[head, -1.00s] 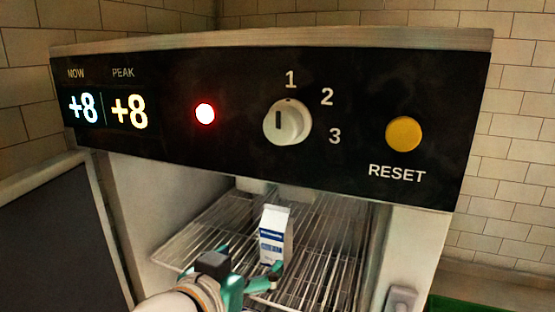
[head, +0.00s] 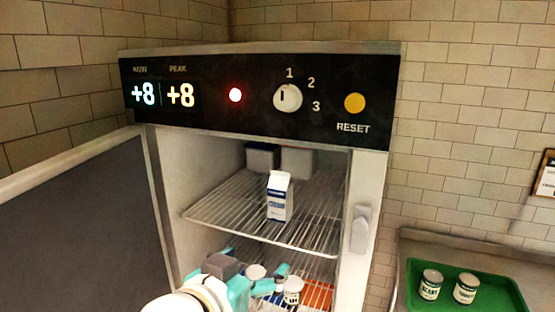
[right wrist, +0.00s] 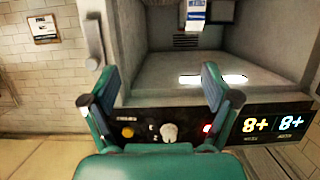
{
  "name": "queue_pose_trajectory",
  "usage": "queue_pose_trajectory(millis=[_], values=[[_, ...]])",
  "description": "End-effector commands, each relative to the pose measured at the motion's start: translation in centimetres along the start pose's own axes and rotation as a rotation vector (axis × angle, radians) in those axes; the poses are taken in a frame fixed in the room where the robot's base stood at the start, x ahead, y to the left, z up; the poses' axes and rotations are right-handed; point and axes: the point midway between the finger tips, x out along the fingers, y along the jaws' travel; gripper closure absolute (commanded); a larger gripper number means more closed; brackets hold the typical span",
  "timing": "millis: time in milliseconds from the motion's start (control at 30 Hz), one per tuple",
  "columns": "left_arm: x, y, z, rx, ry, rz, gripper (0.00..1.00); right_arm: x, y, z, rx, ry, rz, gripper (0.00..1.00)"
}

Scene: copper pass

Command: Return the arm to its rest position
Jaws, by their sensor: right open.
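My right gripper (head: 255,265) has teal fingers and shows low in the head view, below the upper shelf and in front of the fridge opening. In the right wrist view the gripper (right wrist: 160,84) is open, with nothing between its fingers. A white and blue carton (head: 279,199) stands upright on the upper wire shelf (head: 225,212), apart from the gripper. Part of the carton also shows at the top of the right wrist view (right wrist: 196,12). My left gripper is not in view.
The fridge door (head: 75,230) stands open at left. The control panel (head: 255,100) reads +8 twice, with a red light (head: 235,95). Dark and grey containers stand behind the carton. Jars (head: 293,291) are below. A green tray (head: 500,297) with two cans is at right.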

Motion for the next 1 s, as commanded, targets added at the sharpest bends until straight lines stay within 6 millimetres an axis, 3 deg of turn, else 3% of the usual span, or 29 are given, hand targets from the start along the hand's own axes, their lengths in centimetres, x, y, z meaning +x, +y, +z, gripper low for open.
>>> queue_pose_trajectory(millis=[367, 567, 667, 800, 900, 1000], values=[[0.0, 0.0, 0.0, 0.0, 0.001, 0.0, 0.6, 8.5, -0.2, 3.6, -0.027, 0.066, -0.046, 0.13], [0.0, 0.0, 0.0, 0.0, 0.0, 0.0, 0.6, 14.3, 0.3, 8.3, -0.066, 0.049, -0.115, 0.13], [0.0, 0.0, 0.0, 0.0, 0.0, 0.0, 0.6, 17.6, 1.3, 12.4, -0.092, -0.001, -0.166, 0.13], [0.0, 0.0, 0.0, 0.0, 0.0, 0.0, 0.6, 21.6, 4.2, 21.3, -0.126, -0.16, -0.258, 0.13], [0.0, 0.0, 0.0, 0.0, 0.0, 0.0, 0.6, 22.6, 7.0, 28.4, -0.133, -0.324, -0.318, 0.13], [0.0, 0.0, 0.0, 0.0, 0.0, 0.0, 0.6, 21.8, 10.2, 35.3, -0.121, -0.51, -0.363, 0.13]])
